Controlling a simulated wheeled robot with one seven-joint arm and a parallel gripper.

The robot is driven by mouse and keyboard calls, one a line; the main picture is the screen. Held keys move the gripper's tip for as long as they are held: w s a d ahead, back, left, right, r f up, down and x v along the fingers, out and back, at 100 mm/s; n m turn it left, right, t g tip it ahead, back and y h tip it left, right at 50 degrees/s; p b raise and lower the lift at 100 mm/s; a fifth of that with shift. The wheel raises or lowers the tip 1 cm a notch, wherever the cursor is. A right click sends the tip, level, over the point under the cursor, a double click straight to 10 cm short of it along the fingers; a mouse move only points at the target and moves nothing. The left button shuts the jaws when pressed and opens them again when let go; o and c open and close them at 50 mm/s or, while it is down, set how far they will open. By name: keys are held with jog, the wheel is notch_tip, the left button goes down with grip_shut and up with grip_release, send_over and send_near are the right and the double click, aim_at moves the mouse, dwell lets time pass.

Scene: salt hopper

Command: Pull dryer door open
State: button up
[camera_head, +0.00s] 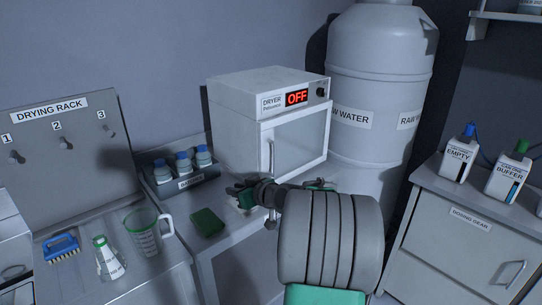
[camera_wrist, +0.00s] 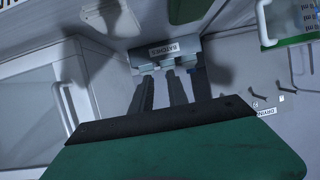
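The dryer (camera_head: 268,125) is a white box on the counter, with a red OFF display on its upper panel. Its windowed door (camera_head: 301,140) looks shut, with an upright handle (camera_head: 271,156) at the door's left edge. In the wrist view the door (camera_wrist: 28,112) is at the left, with the pale handle (camera_wrist: 68,106) beside my gripper. My gripper (camera_wrist: 160,80) has its two dark fingers apart, with nothing seen between them. In the head view my gripper (camera_head: 237,190) is low, in front of and left of the handle, partly hidden by my arm. The fingers look clear of the handle.
A batches tray (camera_head: 190,182) with blue-capped bottles stands left of the dryer. A green block (camera_head: 207,222) lies in front of it. A beaker (camera_head: 148,232), a flask (camera_head: 107,258) and a brush (camera_head: 62,247) are farther left. A raw water tank (camera_head: 380,80) stands right of the dryer.

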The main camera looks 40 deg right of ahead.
jog(key=s+d+r+m+t+h, duration=0.1)
jog(key=s+d+r+t+h, duration=0.15)
jog(key=d, duration=0.55)
jog(key=s+d+r+m+t+h, duration=0.1)
jog(key=s+d+r+t+h, duration=0.15)
jog(key=d, duration=0.55)
jog(key=p, duration=0.3)
send_over(275, 173)
jog(key=shift+w+d+f+m+g+y, duration=0.2)
jog(key=shift+w+f+m+g+y, duration=0.1)
jog(key=shift+f+g+y, duration=0.15)
jog(key=shift+c, duration=0.6)
grip_shut()
